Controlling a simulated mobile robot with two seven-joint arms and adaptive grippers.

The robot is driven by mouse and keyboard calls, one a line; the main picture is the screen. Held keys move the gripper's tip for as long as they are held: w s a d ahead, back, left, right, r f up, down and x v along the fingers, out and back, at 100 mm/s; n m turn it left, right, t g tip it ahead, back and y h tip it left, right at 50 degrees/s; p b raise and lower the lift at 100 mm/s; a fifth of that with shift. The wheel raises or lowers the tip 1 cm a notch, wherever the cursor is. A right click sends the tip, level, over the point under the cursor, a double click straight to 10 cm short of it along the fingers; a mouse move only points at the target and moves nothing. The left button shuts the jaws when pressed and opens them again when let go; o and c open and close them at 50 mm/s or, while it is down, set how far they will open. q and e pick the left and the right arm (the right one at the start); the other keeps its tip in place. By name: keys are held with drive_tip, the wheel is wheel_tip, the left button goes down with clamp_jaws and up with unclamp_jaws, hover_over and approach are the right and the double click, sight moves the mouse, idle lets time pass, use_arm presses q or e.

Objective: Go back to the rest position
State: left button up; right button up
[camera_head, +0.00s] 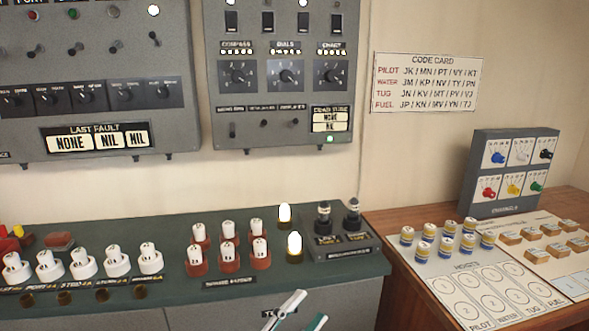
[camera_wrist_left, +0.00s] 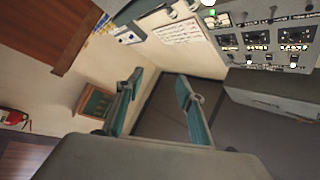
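My left gripper (camera_head: 311,306) shows at the bottom edge of the head view, in front of the green console. Only the tips of its pale and teal fingers show there. In the left wrist view my left gripper (camera_wrist_left: 160,76) has its two teal fingers apart, with nothing between them. My right gripper is in neither view.
The green console (camera_head: 130,212) carries white knobs, red-based pegs, lit lamps (camera_head: 294,243) and two levers (camera_head: 323,217). To the right, a wooden desk (camera_head: 398,292) holds several small cylinders, tan blocks and a signals box (camera_head: 510,172). Grey panels and a code card (camera_head: 427,82) hang behind.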

use_arm(q)
drive_tip(key=s+a+f+n+y, duration=0.1)
drive_tip(key=a+f+n+y, duration=0.55)
drive_tip(key=f, duration=0.45)
drive_tip(key=s+a+f+n+g+y, duration=0.2)
drive_tip(key=s+a+f, duration=0.5)
drive_tip(key=f, duration=0.4)
drive_tip(key=s+a+f+n+g+y, duration=0.3)
drive_tip(key=s+a+f+n, duration=0.4)
drive_tip(key=s+f, duration=0.3)
drive_tip(key=shift+s+a+f+y, duration=0.15)
drive_tip(key=shift+a+f+y, duration=0.4)
drive_tip(key=shift+a+f, duration=0.2)
drive_tip(key=c, duration=0.3)
drive_tip(key=shift+a, duration=0.1)
